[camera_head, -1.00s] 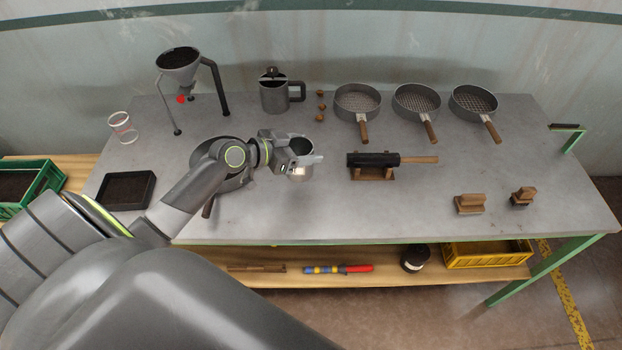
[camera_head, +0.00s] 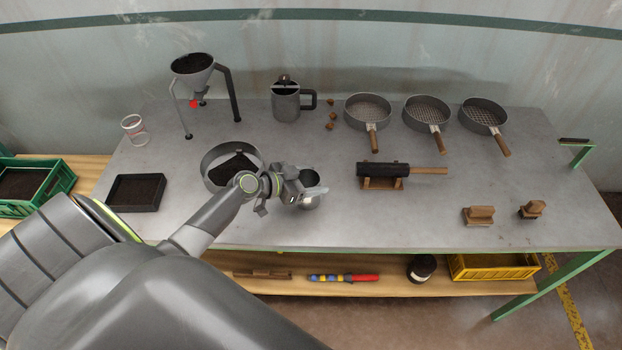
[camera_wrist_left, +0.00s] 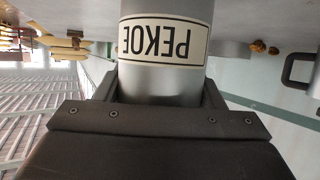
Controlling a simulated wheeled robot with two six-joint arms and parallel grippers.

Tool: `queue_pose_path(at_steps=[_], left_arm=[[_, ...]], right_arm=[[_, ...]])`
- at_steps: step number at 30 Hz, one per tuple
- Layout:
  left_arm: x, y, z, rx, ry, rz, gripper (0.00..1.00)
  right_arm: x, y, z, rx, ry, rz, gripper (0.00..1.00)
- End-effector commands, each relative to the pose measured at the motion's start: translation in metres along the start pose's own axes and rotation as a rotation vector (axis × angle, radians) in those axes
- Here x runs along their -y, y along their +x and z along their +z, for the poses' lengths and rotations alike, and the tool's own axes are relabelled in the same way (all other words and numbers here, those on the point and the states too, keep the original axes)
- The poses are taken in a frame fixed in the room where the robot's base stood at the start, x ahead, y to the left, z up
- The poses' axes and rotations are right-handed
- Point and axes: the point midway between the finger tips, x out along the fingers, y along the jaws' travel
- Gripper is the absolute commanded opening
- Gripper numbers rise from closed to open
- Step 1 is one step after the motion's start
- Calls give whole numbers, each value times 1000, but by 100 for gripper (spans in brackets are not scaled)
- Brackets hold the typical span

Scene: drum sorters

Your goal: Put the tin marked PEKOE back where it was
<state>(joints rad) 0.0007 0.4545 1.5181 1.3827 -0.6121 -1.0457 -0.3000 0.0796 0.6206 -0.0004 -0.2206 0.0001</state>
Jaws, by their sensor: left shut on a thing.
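The tin marked PEKOE (camera_wrist_left: 165,75) is a grey metal cylinder with a cream label, seen upside down in the left wrist view. In the head view the tin (camera_head: 309,202) is at the front middle of the grey table, partly hidden by my gripper. My left gripper (camera_head: 308,192) is shut on the tin, with a jaw on each side of it. I cannot tell whether the tin's base touches the table. My right gripper is not in view.
A round sieve (camera_head: 212,158) with dark stuff stands just left of the gripper. A black tray (camera_head: 135,205) lies further left. A dark roller on a wooden stand (camera_head: 382,184) is to the right. A jug (camera_head: 286,104) and several pans stand behind. Table between is clear.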

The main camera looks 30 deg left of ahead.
Motion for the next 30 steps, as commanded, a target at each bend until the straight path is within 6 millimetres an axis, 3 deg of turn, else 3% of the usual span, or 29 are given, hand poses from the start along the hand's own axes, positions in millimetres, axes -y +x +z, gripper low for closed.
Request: queue_pose_path(at_steps=[3, 4, 9, 21, 30], left_arm=[[0, 2, 4, -1, 1, 0, 38], [0, 1, 2, 0, 0, 0, 65], [0, 1, 2, 0, 0, 0, 85], [0, -2, -1, 2, 1, 0, 85], [0, -50, 4, 4, 5, 1, 85]], right_arm=[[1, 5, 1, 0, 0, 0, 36], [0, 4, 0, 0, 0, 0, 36], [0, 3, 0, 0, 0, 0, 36], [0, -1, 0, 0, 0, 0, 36], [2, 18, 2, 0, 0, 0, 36]])
